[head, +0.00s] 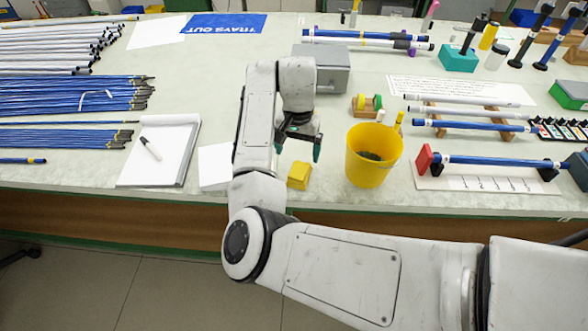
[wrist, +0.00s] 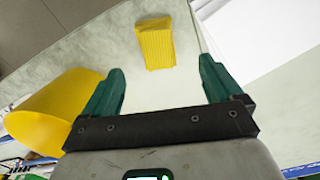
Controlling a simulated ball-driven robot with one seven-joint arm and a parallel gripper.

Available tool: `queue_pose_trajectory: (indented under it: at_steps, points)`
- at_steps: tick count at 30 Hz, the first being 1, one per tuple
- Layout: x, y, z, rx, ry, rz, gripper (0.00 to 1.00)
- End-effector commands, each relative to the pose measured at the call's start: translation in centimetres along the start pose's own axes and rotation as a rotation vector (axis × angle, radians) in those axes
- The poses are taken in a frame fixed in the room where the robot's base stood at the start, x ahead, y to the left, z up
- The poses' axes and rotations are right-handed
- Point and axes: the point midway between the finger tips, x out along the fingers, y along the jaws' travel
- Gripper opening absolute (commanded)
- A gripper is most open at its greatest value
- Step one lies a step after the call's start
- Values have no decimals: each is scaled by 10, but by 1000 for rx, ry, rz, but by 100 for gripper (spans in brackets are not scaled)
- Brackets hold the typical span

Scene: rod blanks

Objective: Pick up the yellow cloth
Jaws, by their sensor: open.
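The yellow cloth (head: 299,175) is a small folded block on the pale bench near its front edge, left of the yellow bucket. It also shows in the wrist view (wrist: 155,44), ribbed on its face, ahead of my gripper and roughly between the lines of the two fingers. My gripper (head: 299,148) is above the bench, just behind the cloth in the head view. In the wrist view its green fingers (wrist: 161,82) are spread apart with nothing between them. The gripper appears apart from the cloth.
A yellow bucket (head: 374,158) with dark contents stands close right of the cloth. A white sheet (head: 215,167) lies to the left, beside a notepad (head: 161,150) with a marker. A grey box (head: 330,70) stands behind my gripper. Blue rods (head: 60,95) lie in piles at the left.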

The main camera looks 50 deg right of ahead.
Motion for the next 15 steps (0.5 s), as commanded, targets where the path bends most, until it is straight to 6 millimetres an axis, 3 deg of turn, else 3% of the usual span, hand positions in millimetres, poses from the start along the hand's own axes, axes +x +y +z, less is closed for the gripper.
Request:
queue_pose_trajectory:
  at_steps: [4,15]
  points:
    - [22,0,0,-2,-1,0,92]
    - [56,5,-2,0,-2,0,92]
